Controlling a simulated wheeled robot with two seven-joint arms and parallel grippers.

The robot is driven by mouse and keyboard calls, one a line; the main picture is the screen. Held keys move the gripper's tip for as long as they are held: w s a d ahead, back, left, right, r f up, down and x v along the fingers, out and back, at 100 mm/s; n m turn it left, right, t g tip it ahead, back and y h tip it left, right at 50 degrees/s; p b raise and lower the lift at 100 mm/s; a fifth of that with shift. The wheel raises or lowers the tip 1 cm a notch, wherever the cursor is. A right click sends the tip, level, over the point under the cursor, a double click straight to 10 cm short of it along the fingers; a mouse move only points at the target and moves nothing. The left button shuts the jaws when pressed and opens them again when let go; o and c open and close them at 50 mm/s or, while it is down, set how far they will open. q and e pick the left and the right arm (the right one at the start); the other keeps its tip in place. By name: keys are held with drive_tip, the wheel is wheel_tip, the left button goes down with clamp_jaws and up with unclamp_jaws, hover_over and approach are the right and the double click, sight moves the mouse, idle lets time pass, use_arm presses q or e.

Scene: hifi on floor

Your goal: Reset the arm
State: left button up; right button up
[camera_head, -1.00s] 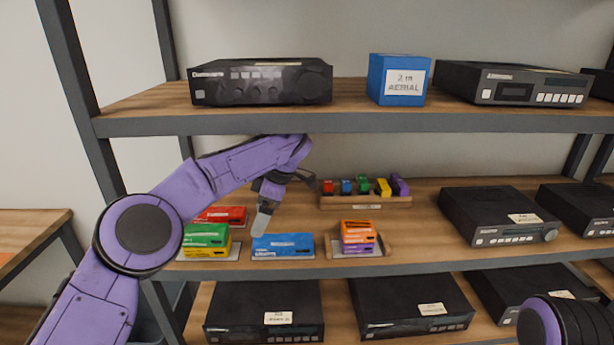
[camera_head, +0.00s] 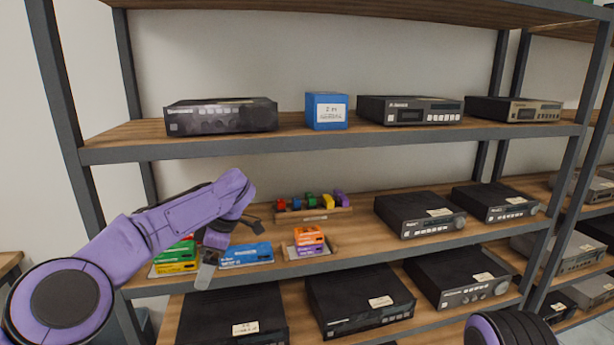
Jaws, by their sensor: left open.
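My left arm comes in from the left, purple with dark joints. Its left gripper (camera_head: 232,250) is open and empty at the front of the middle shelf, in front of the blue box (camera_head: 250,254) and beside the green and yellow boxes (camera_head: 174,257). One grey finger points down over the shelf's front edge; the other reaches to the right. I cannot tell whether it touches anything. Of my right arm only a dark, purple-rimmed rounded part shows at the bottom right; its gripper is out of view.
Orange and purple boxes (camera_head: 309,241) stand on a small tray, behind them a wooden rack (camera_head: 313,215) of coloured items. Black hi-fi units (camera_head: 420,214) fill the right. The upper shelf (camera_head: 330,144) carries a blue carton (camera_head: 326,111) and more units. A dark upright (camera_head: 65,130) stands left.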

use_arm(q)
drive_tip(key=s+a+f+m+t+y, duration=0.2)
drive_tip(key=s+f+m+t, duration=0.15)
drive_tip(key=f, duration=0.65)
drive_tip(key=s+a+f+m+t+y, duration=0.1)
drive_tip(key=s+a+f+m+t, duration=0.2)
drive_tip(key=f, duration=0.6)
drive_tip(key=s+a+f+m+t+y, duration=0.1)
drive_tip(key=s+f+m+t+y, duration=0.25)
drive_tip(key=f, duration=0.65)
drive_tip(key=s+f+m+g+h, duration=0.2)
drive_tip(key=s+f+g+h, duration=0.1)
drive_tip(key=s, duration=1.2)
drive_tip(key=s+a+f+m+g+h, duration=0.1)
drive_tip(key=s+f+h, duration=0.4)
drive_tip(key=s, duration=1.1)
drive_tip(key=shift+s+f+m+g, duration=0.15)
drive_tip(key=shift+m+g, duration=0.35)
drive_tip(key=shift+g, duration=0.4)
